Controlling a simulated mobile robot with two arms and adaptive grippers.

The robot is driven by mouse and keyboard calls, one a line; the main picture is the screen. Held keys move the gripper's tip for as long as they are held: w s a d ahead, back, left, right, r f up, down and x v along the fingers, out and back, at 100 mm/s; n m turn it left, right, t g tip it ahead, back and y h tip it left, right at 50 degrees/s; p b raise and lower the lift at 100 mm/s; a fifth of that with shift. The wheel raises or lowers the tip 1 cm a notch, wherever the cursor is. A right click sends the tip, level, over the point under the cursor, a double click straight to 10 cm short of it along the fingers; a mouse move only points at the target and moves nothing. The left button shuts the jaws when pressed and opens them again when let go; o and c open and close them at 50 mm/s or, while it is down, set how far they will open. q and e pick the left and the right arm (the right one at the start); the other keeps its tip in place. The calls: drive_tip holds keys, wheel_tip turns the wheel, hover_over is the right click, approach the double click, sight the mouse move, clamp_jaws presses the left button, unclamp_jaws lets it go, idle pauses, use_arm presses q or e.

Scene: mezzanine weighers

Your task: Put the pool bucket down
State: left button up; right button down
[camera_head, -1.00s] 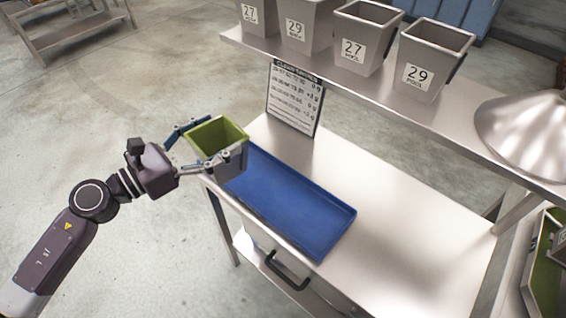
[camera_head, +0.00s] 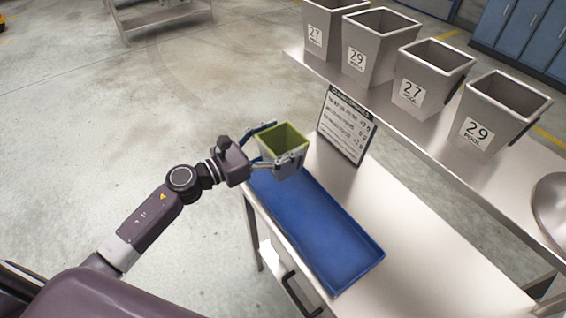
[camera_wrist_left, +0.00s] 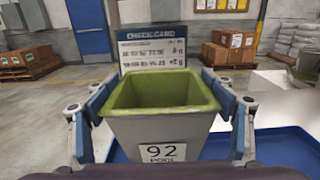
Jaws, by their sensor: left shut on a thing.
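The held pool bucket (camera_head: 281,158) is a small grey bucket with a green inside. In the left wrist view the bucket (camera_wrist_left: 160,128) is upright and carries a label reading 92 POOL. My left gripper (camera_head: 279,147) is shut on it, with a finger on each side. The bucket is over the far left end of a blue tray (camera_head: 335,243) on the metal bench; whether its base touches the tray cannot be told. The blue tray also shows behind and below the bucket in the left wrist view (camera_wrist_left: 285,145). My right gripper is not in view.
A raised shelf (camera_head: 420,128) bears several grey buckets labelled 27 and 29, including a 29 bucket (camera_head: 505,105) at its right. A check card (camera_head: 344,124) stands behind the tray. The bench top (camera_head: 420,240) right of the tray is clear. A drawer handle (camera_head: 297,292) juts from the front.

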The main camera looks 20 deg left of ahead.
sight(295, 144)
use_arm(q)
wheel_tip(295, 144, down, 4)
drive_tip(key=shift+f, duration=1.8)
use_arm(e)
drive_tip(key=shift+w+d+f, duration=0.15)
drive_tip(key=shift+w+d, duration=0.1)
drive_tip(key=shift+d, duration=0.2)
use_arm(q)
drive_tip(key=shift+f+b, duration=0.15)
drive_tip(key=shift+b, duration=0.15)
drive_tip(key=o, duration=1.6)
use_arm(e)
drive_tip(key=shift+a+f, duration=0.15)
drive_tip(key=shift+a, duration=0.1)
